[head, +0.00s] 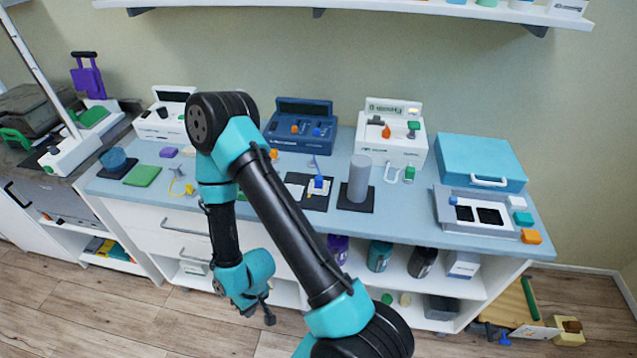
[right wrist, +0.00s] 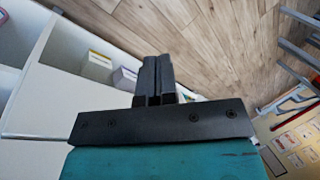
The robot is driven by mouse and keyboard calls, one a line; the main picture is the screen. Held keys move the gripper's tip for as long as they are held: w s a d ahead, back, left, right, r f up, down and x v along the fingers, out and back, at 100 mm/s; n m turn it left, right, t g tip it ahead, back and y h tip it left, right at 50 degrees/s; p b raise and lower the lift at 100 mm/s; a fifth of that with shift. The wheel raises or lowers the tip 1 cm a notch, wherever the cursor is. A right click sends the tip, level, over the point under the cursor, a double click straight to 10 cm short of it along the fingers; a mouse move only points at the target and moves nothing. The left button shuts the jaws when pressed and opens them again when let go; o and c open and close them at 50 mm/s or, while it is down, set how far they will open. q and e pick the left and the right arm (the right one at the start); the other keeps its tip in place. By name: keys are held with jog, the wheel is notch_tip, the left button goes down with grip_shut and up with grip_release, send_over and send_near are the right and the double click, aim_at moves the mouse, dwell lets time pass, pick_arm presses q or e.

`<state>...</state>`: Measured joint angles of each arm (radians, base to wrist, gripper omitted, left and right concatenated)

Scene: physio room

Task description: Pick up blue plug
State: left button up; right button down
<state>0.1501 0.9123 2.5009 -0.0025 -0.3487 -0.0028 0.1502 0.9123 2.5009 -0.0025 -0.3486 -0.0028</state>
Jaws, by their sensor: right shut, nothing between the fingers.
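A small blue plug (head: 318,182) with a thin cord stands on a dark mat (head: 319,205) with pale markings, near the middle of the blue counter. My right gripper (head: 268,316) hangs low in front of the cabinet, below the counter top and well apart from the plug. In the right wrist view its two dark fingers (right wrist: 153,80) are together with nothing between them. The plug is not in the right wrist view. My left gripper is in neither view.
A grey cylinder (head: 359,178) on a dark mat stands just right of the plug. A navy case (head: 302,124) and a white device (head: 391,147) stand behind. My right arm crosses in front of the blue counter (head: 400,222). Shelves (right wrist: 60,85) show in the right wrist view.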

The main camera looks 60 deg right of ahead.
jog(key=c, duration=1.8)
grip_release()
jog(key=o, duration=1)
